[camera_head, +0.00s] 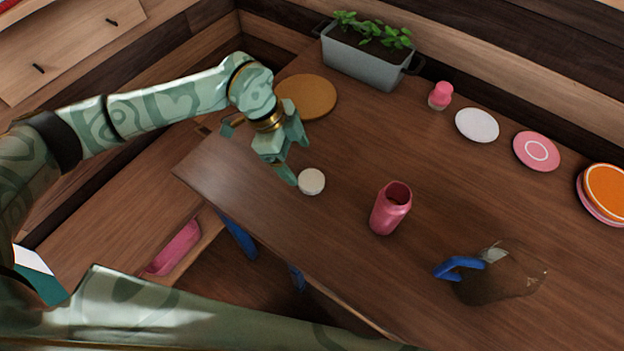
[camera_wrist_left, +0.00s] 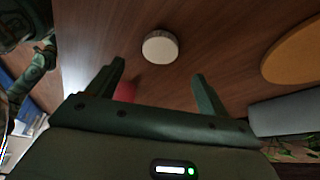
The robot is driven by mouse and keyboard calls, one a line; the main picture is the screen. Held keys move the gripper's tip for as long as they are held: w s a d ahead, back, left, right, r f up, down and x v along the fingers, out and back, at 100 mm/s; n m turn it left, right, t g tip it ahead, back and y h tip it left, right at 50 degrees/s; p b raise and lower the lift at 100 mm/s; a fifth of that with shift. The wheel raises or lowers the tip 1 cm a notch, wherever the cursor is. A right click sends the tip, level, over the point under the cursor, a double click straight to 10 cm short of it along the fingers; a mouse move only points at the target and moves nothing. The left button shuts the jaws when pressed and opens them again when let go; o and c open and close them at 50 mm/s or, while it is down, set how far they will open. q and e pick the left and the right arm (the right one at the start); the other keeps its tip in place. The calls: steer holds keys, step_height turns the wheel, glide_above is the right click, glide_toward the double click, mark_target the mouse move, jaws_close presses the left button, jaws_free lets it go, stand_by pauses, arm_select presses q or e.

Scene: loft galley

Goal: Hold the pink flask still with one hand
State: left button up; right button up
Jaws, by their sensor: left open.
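The pink flask (camera_head: 388,212) stands upright on the wooden counter with its top open. My left gripper (camera_head: 296,156) is open and empty, left of the flask and apart from it. A round white lid-like disc (camera_head: 312,181) lies on the counter just beside the gripper's lower fingertip. In the left wrist view the open fingers (camera_wrist_left: 158,75) show with the white disc (camera_wrist_left: 160,47) beyond them. A reddish patch (camera_wrist_left: 125,92), perhaps the flask, is partly hidden behind one finger. My right gripper does not show in the head view.
A clear jug with a blue handle (camera_head: 459,267) stands right of the flask. A round wooden board (camera_head: 308,96), grey planter (camera_head: 362,66), small pink-topped shaker (camera_head: 440,95) and plates (camera_head: 477,125) line the back. The counter's front edge runs below the gripper.

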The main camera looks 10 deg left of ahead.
mark_target(310, 179)
arm_select(q)
steer(key=shift+x, duration=1.05)
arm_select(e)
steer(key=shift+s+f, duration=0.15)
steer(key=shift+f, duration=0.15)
arm_select(q)
steer(key=b+x, duration=0.3)
steer(key=x, duration=0.2)
steer(key=shift+f, duration=0.25)
steer(key=shift+r, duration=0.15)
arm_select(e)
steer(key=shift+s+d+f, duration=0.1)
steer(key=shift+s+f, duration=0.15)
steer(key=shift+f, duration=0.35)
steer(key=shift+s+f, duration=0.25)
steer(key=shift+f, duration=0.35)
arm_select(q)
steer(key=shift+c, duration=0.2)
steer(key=shift+a, duration=0.1)
steer(key=c, duration=1)
